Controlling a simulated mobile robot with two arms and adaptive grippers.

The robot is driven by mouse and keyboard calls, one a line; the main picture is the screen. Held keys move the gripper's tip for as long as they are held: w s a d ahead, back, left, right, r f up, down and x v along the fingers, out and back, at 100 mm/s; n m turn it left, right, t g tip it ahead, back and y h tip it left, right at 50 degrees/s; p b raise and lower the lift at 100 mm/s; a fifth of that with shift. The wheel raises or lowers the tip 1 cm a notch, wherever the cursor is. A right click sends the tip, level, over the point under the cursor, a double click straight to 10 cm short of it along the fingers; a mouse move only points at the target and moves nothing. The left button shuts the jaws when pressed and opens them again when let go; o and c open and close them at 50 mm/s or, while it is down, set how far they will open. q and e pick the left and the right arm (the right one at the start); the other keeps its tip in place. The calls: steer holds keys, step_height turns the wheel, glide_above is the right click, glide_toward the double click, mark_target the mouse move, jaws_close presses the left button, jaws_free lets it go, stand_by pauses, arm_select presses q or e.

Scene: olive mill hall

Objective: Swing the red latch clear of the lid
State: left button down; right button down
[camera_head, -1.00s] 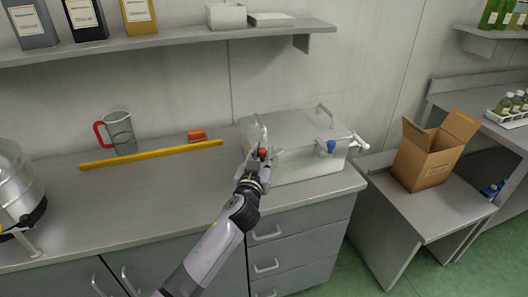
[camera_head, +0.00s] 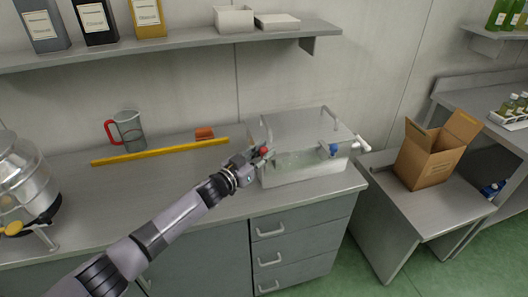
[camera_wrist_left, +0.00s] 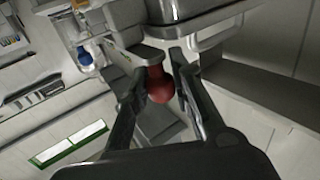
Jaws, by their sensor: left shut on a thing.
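The red latch (camera_head: 263,150) sits at the left front corner of a clear box, and its red knob (camera_wrist_left: 159,84) shows between the fingers in the left wrist view. My left gripper (camera_head: 256,156) is shut on the red latch. The grey lid (camera_head: 305,125) lies on the box (camera_head: 305,163) and has two upright handles. A blue latch (camera_head: 333,149) is on the front right of the box; it also shows in the left wrist view (camera_wrist_left: 85,56). The gripper hides part of the red latch. My right gripper is not in view.
A white tap (camera_head: 362,145) sticks out at the box's right. An open cardboard box (camera_head: 428,158) stands on a lower table. The counter front is clear.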

arm_select(q)
steer(key=c, duration=1.4)
jaws_free()
steer(key=v, duration=1.2)
